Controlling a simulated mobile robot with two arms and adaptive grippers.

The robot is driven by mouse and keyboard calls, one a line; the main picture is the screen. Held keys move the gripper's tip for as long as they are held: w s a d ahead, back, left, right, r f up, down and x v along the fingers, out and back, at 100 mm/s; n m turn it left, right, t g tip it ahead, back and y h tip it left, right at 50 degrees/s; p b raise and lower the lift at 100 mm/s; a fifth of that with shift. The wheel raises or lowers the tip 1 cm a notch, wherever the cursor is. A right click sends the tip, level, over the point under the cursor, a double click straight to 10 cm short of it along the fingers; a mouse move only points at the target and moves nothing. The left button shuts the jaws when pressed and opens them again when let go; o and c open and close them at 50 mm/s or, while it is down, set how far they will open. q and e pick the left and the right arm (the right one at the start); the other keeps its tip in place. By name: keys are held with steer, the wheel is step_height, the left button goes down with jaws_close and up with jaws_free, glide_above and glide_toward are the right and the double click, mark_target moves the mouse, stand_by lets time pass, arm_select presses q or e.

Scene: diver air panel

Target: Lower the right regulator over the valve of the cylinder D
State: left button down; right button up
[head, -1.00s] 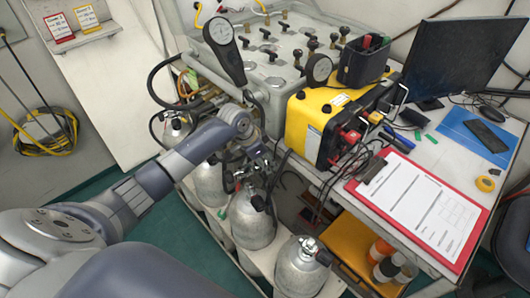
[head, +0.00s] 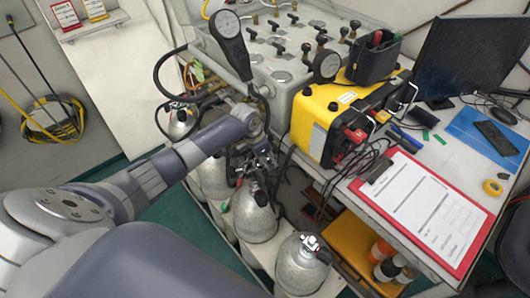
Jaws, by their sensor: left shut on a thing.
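My left gripper (head: 254,160) is shut on a dark metal fitting, taken to be the right regulator, among black hoses. Its fingertips and the exact grip are hard to make out. It is just above the top of a silver cylinder (head: 255,222) with a black valve knob (head: 261,198). I cannot tell whether the regulator touches that valve. Another silver cylinder (head: 300,272) stands in front, its valve (head: 311,243) bare. No letter is readable, so I cannot tell which cylinder is D. My right gripper is out of view.
The air panel (head: 272,62) with a large gauge (head: 228,24) and a smaller gauge (head: 327,65) is behind. A yellow case (head: 318,112) and a red clipboard (head: 425,208) lie on the table to the right. Loose hoses crowd the space around my gripper.

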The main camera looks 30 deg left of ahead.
arm_select(q)
steer(key=s+d, duration=0.1)
steer(key=s+d+p, duration=0.1)
steer(key=d, duration=0.1)
steer(key=shift+s+d+r, duration=0.1)
steer(key=shift+d, duration=0.15)
steer(key=shift+p, duration=0.3)
steer(key=shift+s+d+p, duration=0.15)
steer(key=shift+s+p, duration=0.1)
steer(key=shift+p, duration=0.1)
steer(key=shift+f, duration=0.25)
steer(key=shift+f, duration=0.35)
stand_by(0.9)
steer(key=shift+f+b, duration=0.35)
steer(key=shift+f, duration=0.4)
